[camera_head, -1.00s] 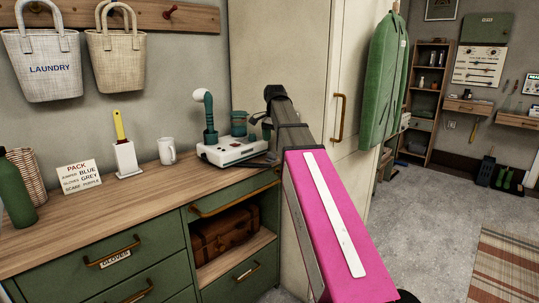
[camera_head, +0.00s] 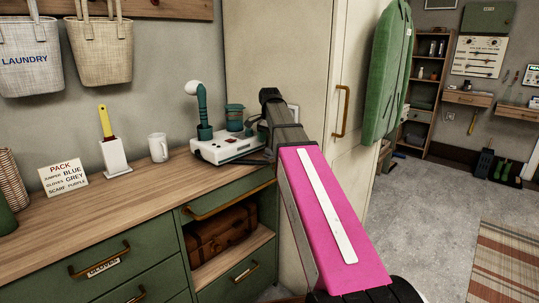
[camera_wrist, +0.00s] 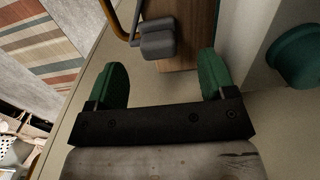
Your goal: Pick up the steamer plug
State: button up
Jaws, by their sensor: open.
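In the wrist view, a grey two-part block (camera_wrist: 158,38) that looks like the steamer plug sits just beyond my fingertips, over or at the edge of a wooden surface (camera_wrist: 190,45). A dark cord-like strip runs up from it. My gripper (camera_wrist: 162,60) is open and empty, its two green fingers apart, with the block between their lines and not touching. In the head view, the white steamer base (camera_head: 222,149) with a green hose stands on the counter, left of my arm. My arm's end hides the plug's area there.
The wooden counter (camera_head: 120,205) also bears a white mug (camera_head: 158,147), a yellow-handled brush in a white holder (camera_head: 115,157) and a sign (camera_head: 63,175). A tall cream cupboard (camera_head: 280,50) stands close behind my arm. The floor at right is open, with a striped rug (camera_head: 505,265).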

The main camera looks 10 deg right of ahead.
aim_at(270, 148)
jog(key=shift+f, duration=2.4)
jog(key=c, duration=1)
jog(key=shift+o, duration=0.2)
jog(key=shift+r, duration=0.1)
